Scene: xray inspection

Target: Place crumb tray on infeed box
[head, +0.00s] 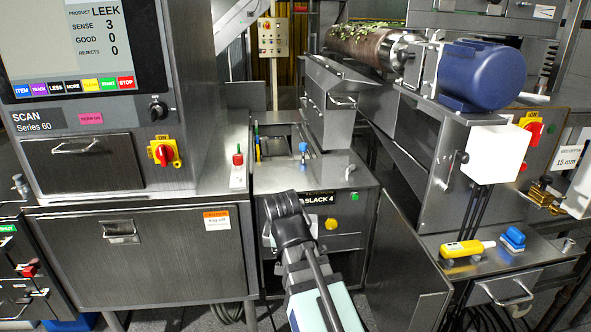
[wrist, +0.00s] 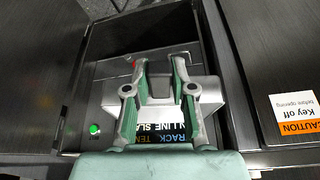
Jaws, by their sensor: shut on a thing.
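In the wrist view, my gripper (wrist: 160,72) has its two green-padded fingers on either side of a pale grey metal piece. This piece looks like the crumb tray (wrist: 203,86), and the gripper is shut on it. The fingers and gripper body hide part of its outline. A lettered panel and a green light lie behind and beside it.
The scanner cabinet (head: 110,145) stands at the left. A blue motor (head: 482,75) and a white box (head: 497,152) are at the right. A yellow pendant (head: 466,248) lies on the lower right ledge. A caution label (wrist: 297,113) shows on the steel at right.

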